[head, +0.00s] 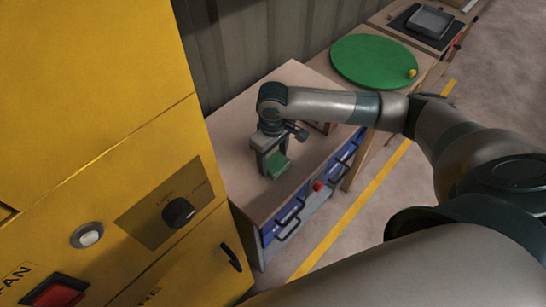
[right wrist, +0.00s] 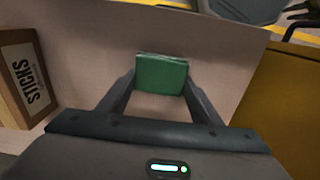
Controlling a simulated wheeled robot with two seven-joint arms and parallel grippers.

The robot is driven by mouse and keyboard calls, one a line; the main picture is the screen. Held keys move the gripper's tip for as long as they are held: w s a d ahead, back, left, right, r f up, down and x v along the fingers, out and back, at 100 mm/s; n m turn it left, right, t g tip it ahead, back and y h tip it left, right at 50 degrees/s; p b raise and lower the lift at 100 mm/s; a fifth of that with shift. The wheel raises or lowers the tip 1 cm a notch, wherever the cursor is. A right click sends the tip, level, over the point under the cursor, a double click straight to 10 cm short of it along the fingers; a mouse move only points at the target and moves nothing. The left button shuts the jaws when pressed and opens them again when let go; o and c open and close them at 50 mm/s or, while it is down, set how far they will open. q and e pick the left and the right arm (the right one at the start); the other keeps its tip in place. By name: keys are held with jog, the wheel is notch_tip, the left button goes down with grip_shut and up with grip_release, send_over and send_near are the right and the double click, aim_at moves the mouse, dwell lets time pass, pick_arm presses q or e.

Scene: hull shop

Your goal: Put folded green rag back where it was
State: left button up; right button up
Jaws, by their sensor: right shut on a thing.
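The folded green rag (head: 278,166) is a small green block-shaped fold over the wooden bench top in the head view. My right gripper (head: 271,168) points down and is shut on the rag. In the right wrist view the rag (right wrist: 161,74) sits between the two fingertips of the gripper (right wrist: 160,88). I cannot tell whether the rag touches the bench top. My left gripper is not in view.
The bench (head: 240,160) has blue drawers (head: 283,219) in front and bare top around the rag. A yellow cabinet (head: 100,120) stands close on the left. A round green mat (head: 365,60) is farther back.

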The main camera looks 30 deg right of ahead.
aim_at(273, 161)
jog(key=o, duration=1)
jog(key=shift+r, duration=0.1)
jog(key=shift+r+b, duration=0.3)
jog(key=shift+r, duration=0.35)
notch_tip(273, 161, up, 11)
jog(key=b, duration=0.1)
jog(key=shift+f+b, duration=0.15)
jog(key=shift+b, duration=0.2)
